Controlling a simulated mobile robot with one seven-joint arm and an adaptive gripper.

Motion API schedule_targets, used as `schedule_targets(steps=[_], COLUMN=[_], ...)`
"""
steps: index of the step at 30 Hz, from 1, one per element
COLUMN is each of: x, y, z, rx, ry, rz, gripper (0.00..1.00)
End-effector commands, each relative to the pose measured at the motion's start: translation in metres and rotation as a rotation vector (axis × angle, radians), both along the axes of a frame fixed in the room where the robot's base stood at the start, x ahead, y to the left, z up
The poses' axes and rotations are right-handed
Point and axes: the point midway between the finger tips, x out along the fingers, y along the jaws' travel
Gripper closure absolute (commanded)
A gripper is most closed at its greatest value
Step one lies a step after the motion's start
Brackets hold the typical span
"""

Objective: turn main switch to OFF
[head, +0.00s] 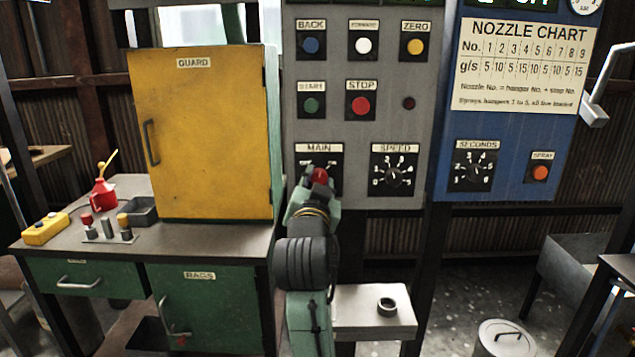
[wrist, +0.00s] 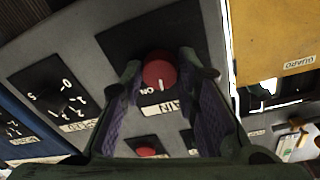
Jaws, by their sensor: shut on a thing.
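The main switch is a red round knob (head: 320,176) on a black plate under the MAIN label (head: 318,148) on the grey panel. In the wrist view, the picture is turned and the red knob (wrist: 158,73) sits between my two fingers, with a short white mark near the word ON. My gripper (head: 316,184) reaches the knob from below and in front. In the wrist view my gripper (wrist: 161,80) is shut on the knob, one finger on each side. The OFF marking cannot be made out.
The speed dial (head: 394,172) is just right of the main switch; the STOP button (head: 360,105) and START button (head: 311,105) are above. A yellow guard cabinet (head: 205,130) stands close on the left. A blue panel (head: 510,135) is on the right. A small grey table (head: 350,310) is below.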

Motion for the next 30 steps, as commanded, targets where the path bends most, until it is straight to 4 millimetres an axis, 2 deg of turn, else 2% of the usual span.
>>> schedule_targets(steps=[18,30], x=[0.0000,-0.0001], y=[-0.0026,-0.0032], z=[-0.0008,-0.0008], rx=[-0.581,-0.862], ry=[0.002,0.000], rz=[0.000,0.000], gripper=[0.99,0.99])
